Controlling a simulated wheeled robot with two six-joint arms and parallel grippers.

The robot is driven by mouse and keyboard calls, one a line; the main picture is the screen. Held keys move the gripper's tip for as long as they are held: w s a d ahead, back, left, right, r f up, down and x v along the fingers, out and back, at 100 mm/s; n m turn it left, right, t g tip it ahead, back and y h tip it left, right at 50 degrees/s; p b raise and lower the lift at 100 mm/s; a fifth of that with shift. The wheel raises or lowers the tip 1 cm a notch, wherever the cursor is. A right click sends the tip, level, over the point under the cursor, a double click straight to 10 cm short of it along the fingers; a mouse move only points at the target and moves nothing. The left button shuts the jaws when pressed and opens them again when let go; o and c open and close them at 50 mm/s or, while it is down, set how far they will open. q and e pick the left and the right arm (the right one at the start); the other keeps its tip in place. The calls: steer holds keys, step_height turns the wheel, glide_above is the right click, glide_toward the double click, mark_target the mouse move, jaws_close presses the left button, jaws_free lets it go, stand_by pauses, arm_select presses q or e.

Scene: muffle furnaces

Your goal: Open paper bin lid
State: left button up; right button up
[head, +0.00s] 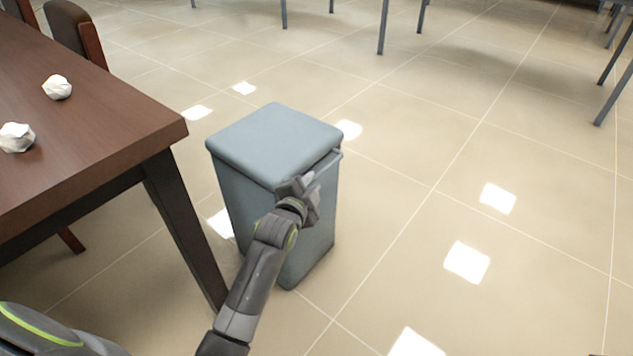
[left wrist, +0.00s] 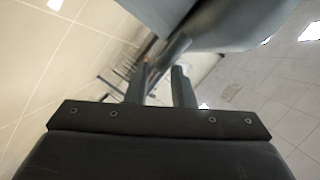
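The paper bin (head: 232,200) is a tall grey-blue box standing on the floor beside the table. Its flat lid (head: 275,138) covers the top; a narrow dark gap shows under the lid at its right edge. My left gripper (head: 312,192) is at the bin's front right upper corner, just below the lid edge. My right gripper is not in view.
A brown table (head: 90,120) with two crumpled white papers (head: 57,87) (head: 16,137) stands at the left, its corner near the bin. Chairs (head: 75,30) are behind it. The tiled floor (head: 430,200) right of the bin is clear.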

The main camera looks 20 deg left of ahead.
mark_target(314, 181)
arm_select(q)
steer(key=shift+b+x, duration=0.6)
steer(key=shift+x, duration=1.55)
jaws_close()
